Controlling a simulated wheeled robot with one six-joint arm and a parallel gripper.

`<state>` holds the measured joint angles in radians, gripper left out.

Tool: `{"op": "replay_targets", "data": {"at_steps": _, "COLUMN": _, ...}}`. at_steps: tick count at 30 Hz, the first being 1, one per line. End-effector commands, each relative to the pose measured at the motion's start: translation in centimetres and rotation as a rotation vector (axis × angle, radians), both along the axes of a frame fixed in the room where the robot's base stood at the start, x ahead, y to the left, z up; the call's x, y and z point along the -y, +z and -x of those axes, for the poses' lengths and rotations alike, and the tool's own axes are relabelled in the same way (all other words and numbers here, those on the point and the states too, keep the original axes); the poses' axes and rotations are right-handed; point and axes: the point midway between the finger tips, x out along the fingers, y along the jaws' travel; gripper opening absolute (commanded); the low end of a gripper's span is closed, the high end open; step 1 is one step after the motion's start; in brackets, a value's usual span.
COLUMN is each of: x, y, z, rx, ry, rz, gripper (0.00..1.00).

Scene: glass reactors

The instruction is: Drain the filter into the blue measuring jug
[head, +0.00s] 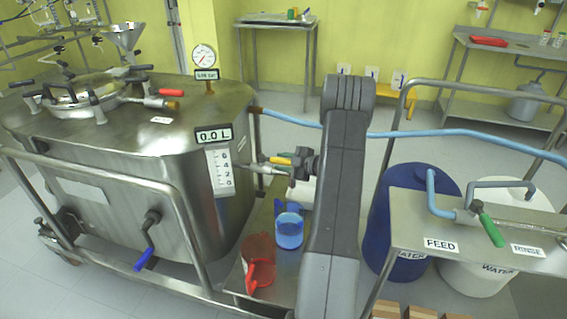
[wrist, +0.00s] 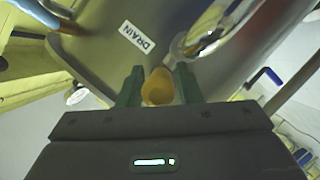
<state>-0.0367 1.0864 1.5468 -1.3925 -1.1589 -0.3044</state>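The filter is the large steel vessel (head: 120,140) at the left of the head view, with a 0.0 L display (head: 213,135) on it. A yellow drain handle (head: 280,160) is at its right side. In the wrist view the handle's end (wrist: 158,87) fills the gap between the green fingers of my gripper (wrist: 158,90), which appears shut on it. A DRAIN label (wrist: 137,36) is just beyond. The blue measuring jug (head: 289,231) stands upright on a low steel shelf (head: 272,205), below the drain outlet. Whether it is exactly under the outlet is unclear.
A red jug (head: 259,262) stands on the shelf, in front of the blue one. Metal rails (head: 100,165) surround the vessel. A blue hose (head: 440,133) crosses to the right. A steel stand (head: 480,230) labelled FEED and RINSE stands over blue (head: 385,225) and white barrels.

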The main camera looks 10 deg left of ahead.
Motion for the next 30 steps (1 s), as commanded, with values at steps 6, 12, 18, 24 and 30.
{"op": "replay_targets", "data": {"at_steps": 6, "x": 0.0, "y": 0.0, "z": 0.0, "rx": 0.0, "ry": 0.0, "rz": 0.0, "gripper": 0.22}}
{"op": "replay_targets", "data": {"at_steps": 12, "x": 0.0, "y": 0.0, "z": 0.0, "rx": 0.0, "ry": 0.0, "rz": 0.0, "gripper": 0.0}}
{"op": "replay_targets", "data": {"at_steps": 18, "x": 0.0, "y": -0.1, "z": 0.2, "rx": -0.001, "ry": -0.01, "rz": 0.0, "gripper": 0.0}}
{"op": "replay_targets", "data": {"at_steps": 24, "x": -0.1, "y": -0.3, "z": 0.7, "rx": -0.001, "ry": -0.072, "rz": 0.0, "gripper": 0.0}}
{"op": "replay_targets", "data": {"at_steps": 30, "x": -0.4, "y": -0.6, "z": 1.8, "rx": 0.0, "ry": -0.193, "rz": 0.0, "gripper": 0.0}}
